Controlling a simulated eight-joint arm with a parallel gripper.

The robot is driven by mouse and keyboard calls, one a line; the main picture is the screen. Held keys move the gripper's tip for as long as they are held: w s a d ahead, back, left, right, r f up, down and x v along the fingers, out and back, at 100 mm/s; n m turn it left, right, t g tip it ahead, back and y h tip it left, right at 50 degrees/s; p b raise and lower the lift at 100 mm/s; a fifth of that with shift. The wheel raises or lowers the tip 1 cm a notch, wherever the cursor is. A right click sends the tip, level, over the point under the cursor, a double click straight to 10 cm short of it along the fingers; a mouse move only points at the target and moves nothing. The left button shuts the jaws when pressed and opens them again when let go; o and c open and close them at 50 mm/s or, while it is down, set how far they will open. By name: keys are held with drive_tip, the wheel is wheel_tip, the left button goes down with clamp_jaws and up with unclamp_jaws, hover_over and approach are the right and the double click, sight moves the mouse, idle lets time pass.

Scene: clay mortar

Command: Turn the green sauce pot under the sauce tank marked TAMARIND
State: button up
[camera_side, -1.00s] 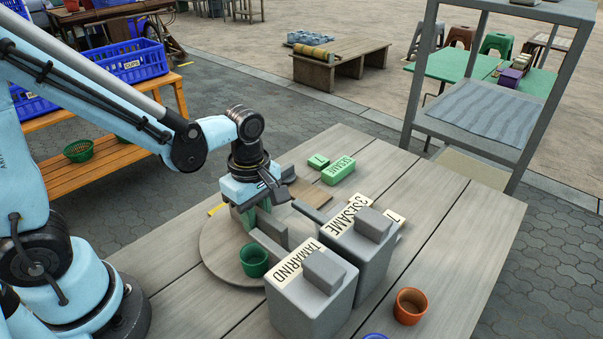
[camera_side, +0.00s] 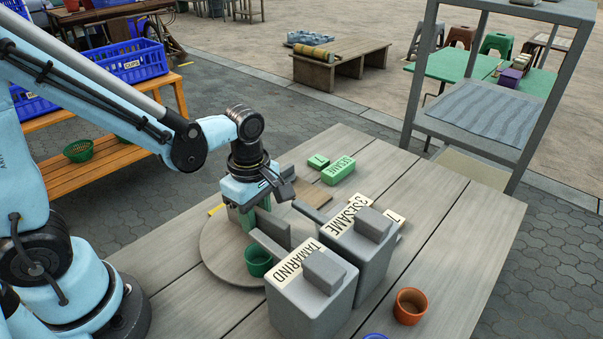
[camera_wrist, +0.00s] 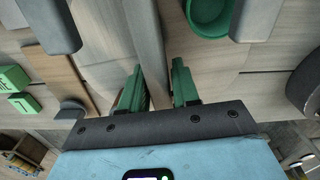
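The green sauce pot (camera_side: 258,261) stands on the round wooden turntable (camera_side: 222,262), just left of the grey sauce tank marked TAMARIND (camera_side: 318,300). Whether it is under the spout cannot be told. The pot also shows at the top of the wrist view (camera_wrist: 208,14). My gripper (camera_side: 248,220) is low over the turntable, behind the pot. In the wrist view its two green fingers (camera_wrist: 160,88) stand apart, one on each side of a grey upright bar (camera_wrist: 148,40) of the turntable. Contact with the bar cannot be told.
A second tank marked SESAME (camera_side: 358,245) stands behind the TAMARIND tank. A green SESAME block (camera_side: 339,170) and a smaller green block (camera_side: 318,161) lie at the back. An orange pot (camera_side: 410,306) stands at the right. The table's right side is mostly clear.

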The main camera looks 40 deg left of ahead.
drive_tip(key=shift+o, duration=0.9)
wheel_tip(320, 180, up, 12)
idle(0.5)
